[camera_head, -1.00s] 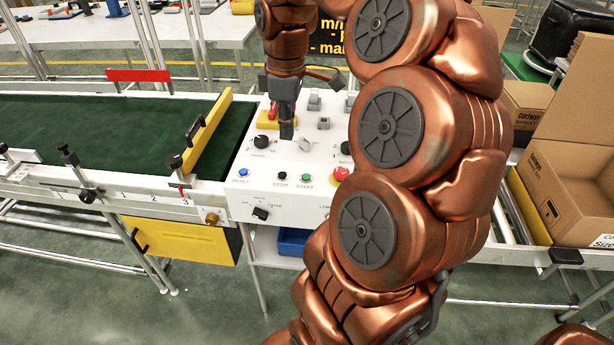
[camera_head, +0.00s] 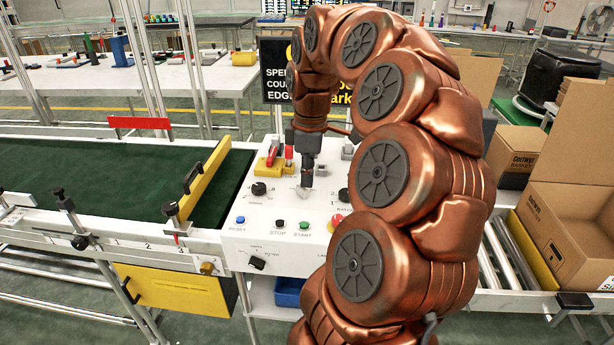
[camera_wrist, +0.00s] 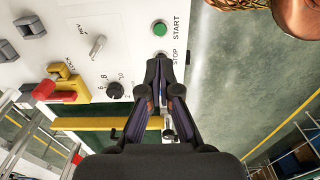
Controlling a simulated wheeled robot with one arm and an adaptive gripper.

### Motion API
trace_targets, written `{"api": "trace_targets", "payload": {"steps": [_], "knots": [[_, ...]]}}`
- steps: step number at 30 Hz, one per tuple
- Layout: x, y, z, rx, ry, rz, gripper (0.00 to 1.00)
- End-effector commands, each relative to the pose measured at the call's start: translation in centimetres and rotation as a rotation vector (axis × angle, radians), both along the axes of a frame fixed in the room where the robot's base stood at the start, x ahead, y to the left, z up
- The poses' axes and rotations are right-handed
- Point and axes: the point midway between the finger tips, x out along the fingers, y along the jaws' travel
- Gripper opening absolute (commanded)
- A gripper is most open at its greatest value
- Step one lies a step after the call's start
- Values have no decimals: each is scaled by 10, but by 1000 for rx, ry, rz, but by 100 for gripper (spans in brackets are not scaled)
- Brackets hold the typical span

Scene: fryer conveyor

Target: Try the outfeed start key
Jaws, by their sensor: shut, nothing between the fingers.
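The white control panel (camera_head: 262,222) carries a green START key (camera_head: 304,225) on its front edge, with a black STOP key (camera_head: 278,223) and a blue RESET key (camera_head: 240,220) to its left. My gripper (camera_head: 307,184) is shut and empty, pointing down over the panel just behind the START key, apart from it in the picture. In the wrist view the fingertips (camera_wrist: 162,60) are together and overlap the STOP key's place, mostly hiding it. The green START key (camera_wrist: 159,28) shows clear beyond the fingertips there. I cannot tell how high the tips are.
A red emergency button (camera_head: 337,220) sits right of START, partly behind my arm. Behind the keys are a black knob (camera_head: 259,188) and a red-and-yellow lock (camera_head: 271,160). A green conveyor belt (camera_head: 80,185) with a yellow bar lies left; an open carton (camera_head: 565,225) stands right.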

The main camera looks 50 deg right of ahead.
Motion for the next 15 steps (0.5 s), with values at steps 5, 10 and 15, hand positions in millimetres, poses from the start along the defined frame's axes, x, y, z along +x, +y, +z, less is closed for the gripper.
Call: {"api": "trace_targets", "payload": {"steps": [5, 10, 15], "knots": [[0, 1, -24, 3, 4, 1, 0], [0, 3, -49, 4, 5, 1, 0], [1, 3, -73, 2, 4, 0, 0]]}}
